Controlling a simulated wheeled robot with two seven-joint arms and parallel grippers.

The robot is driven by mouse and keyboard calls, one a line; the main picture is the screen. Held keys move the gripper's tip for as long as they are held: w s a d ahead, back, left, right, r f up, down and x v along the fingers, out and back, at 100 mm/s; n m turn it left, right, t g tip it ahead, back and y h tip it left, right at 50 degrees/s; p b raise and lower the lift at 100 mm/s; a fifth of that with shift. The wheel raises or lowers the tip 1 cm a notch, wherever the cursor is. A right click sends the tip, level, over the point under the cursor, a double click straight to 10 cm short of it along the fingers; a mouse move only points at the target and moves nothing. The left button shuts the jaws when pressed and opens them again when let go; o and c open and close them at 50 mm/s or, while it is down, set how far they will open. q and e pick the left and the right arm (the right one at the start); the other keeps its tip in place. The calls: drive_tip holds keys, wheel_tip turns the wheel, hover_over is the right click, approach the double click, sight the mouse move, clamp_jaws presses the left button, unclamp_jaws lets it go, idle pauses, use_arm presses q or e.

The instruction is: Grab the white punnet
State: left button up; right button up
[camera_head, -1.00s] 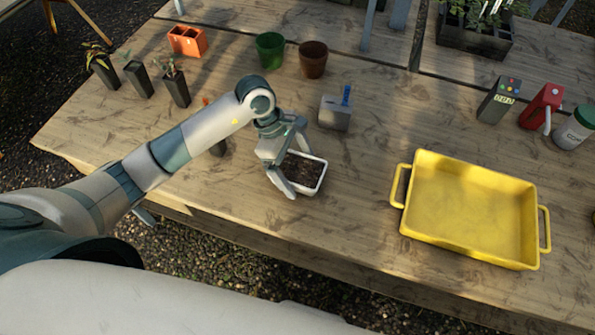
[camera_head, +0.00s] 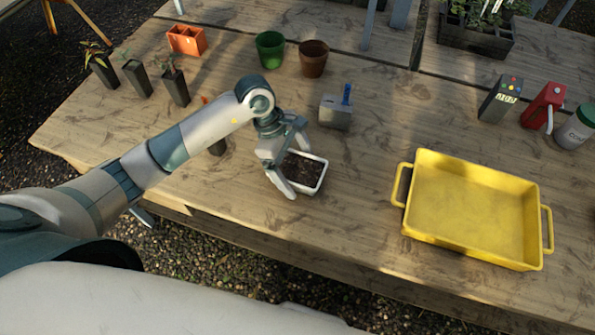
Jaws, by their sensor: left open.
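The white punnet (camera_head: 322,176) is a small white-rimmed tray filled with dark soil, standing on the wooden table near its front edge. My left gripper (camera_head: 297,170) is open over the punnet's left part, with one finger at its front left and the other towards its back edge. The gripper hides the punnet's left side. I cannot tell whether the fingers touch it. My right gripper is not in the view.
A yellow tray (camera_head: 412,230) with two handles stands to the right. A grey block with a blue handle (camera_head: 336,112) is behind the punnet. Green (camera_head: 270,50) and brown (camera_head: 313,59) pots stand further back.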

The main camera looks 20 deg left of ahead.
use_arm(q)
drive_tip(key=shift+c, duration=0.7)
drive_tip(key=c, duration=1.2)
drive_tip(key=shift+r, duration=0.15)
